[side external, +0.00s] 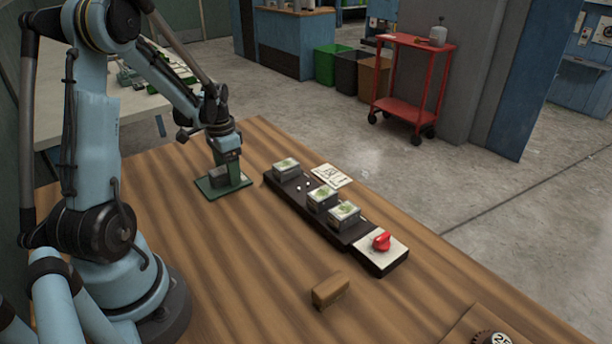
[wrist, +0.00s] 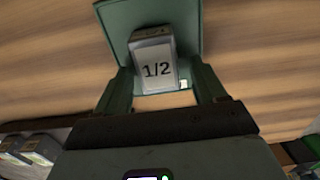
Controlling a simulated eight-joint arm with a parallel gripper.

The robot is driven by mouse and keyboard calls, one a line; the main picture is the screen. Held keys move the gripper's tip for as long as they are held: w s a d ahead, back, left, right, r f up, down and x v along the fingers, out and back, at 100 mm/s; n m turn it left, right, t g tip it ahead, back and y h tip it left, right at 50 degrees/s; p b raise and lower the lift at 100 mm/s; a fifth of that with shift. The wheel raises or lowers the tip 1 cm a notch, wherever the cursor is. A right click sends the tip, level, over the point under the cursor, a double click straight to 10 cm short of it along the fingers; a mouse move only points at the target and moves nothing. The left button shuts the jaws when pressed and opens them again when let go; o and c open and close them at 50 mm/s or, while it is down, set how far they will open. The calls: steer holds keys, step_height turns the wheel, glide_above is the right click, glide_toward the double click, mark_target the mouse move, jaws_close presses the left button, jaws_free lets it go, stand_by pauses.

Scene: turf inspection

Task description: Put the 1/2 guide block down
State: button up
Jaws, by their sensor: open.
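The 1/2 guide block (wrist: 155,62) is a grey block with "1/2" on its pale face. In the wrist view it lies between the two green fingers of my gripper (wrist: 163,82), with a gap showing at the right finger; I cannot tell if the left finger touches it. My gripper (side external: 226,177) is open and low over a green plate (side external: 207,187) in the side view. The block (side external: 217,174) shows there as a dark grey shape, seemingly resting on the plate. The plate also shows behind the block in the wrist view (wrist: 117,22).
A dark rack (side external: 300,205) with several grass-topped blocks (side external: 322,199) stands to the right. A red knob (side external: 381,240) on a white panel is at its near end. A white card (side external: 331,176) lies behind it. A brown block (side external: 330,291) lies in front. Bare table surrounds the plate.

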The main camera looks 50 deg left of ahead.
steer(key=shift+r, duration=0.1)
step_height(320, 180, up, 12)
steer(key=d+t, duration=0.7)
steer(key=d, duration=1.8)
steer(key=shift+w+d+r, duration=0.15)
steer(key=shift+d+r, duration=0.15)
steer(key=shift+r, duration=0.15)
